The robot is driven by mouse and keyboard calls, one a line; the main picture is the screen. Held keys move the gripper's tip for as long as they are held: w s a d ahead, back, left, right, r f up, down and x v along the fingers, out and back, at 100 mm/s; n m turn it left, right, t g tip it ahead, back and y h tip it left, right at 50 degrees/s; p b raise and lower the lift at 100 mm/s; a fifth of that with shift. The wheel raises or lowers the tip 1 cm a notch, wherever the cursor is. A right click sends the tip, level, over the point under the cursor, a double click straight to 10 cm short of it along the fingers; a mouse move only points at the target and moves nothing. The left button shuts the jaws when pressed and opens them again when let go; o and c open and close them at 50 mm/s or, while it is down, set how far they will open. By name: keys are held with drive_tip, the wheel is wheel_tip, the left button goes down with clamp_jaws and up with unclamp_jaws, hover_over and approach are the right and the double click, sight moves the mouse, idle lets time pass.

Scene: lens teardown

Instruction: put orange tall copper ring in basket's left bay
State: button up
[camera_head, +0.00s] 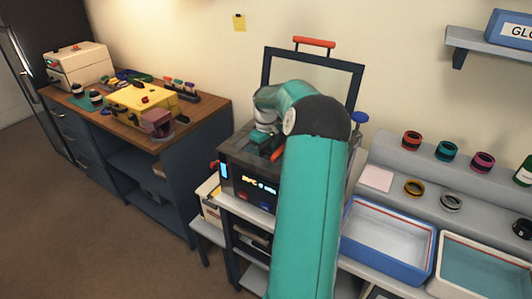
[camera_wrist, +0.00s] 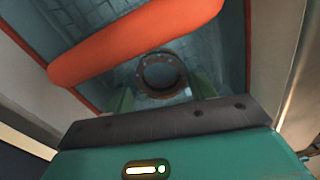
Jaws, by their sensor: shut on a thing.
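In the wrist view my gripper (camera_wrist: 162,82) has its two green fingers on either side of a dark, brownish ring (camera_wrist: 163,94) and is shut on it. The ring's orange colour does not show clearly in this light. Behind it lies the bluish, grid-patterned inside of the basket (camera_wrist: 105,85), with an orange rim. A thick orange bar (camera_wrist: 130,42) crosses above the ring, close to the camera. In the head view my arm reaches over the dark machine (camera_head: 252,190) with its lid up.
The raised lid (camera_head: 314,70) stands behind my arm. At right are stepped grey shelves with several rings, a blue tray (camera_head: 432,240) and a white-rimmed tray (camera_head: 440,286). At left a wooden bench (camera_head: 213,108) holds a yellow box (camera_head: 140,104). Open floor lies at lower left.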

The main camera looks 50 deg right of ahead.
drive_tip(key=o, duration=1.1)
drive_tip(key=shift+f, duration=0.1)
wheel_tip(320, 180, up, 12)
drive_tip(key=shift+r, duration=0.2)
